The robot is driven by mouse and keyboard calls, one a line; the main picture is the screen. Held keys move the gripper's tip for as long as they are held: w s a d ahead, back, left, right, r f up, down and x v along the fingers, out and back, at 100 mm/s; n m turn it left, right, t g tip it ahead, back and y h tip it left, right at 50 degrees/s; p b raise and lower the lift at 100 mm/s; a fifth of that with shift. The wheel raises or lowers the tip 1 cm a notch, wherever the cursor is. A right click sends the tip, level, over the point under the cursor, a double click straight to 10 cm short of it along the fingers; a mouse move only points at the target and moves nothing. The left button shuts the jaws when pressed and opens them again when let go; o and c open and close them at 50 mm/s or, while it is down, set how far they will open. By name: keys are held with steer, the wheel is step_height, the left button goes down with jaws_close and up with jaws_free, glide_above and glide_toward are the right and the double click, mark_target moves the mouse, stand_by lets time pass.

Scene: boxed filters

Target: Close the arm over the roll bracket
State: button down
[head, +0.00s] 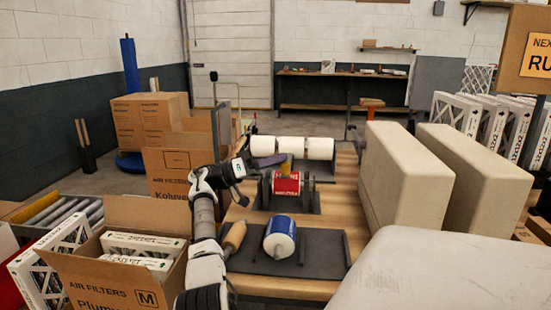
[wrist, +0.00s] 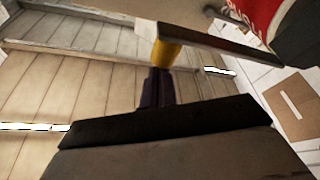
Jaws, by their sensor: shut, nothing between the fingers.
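The roll bracket (head: 316,195) stands on the wooden bench in the head view, with dark side plates around a red roll (head: 287,184). A yellow grip (head: 287,165) shows just above the roll. In the wrist view the yellow grip (wrist: 167,52) sits on a flat bar (wrist: 205,38), the bracket's arm, with the red roll (wrist: 262,14) at the upper right. My gripper (head: 279,161) is shut and empty, its dark purple fingertips (wrist: 156,82) right at the end of the yellow grip. Whether they touch is unclear.
Beige blocks (head: 405,177) stand close on the right. Cardboard boxes (head: 165,170) crowd the left.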

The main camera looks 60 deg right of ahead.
steer(key=shift+s+f, duration=0.1)
steer(key=shift+f, duration=0.35)
step_height(320, 180, up, 21)
steer(key=p, duration=0.9)
steer(key=shift+f, duration=0.1)
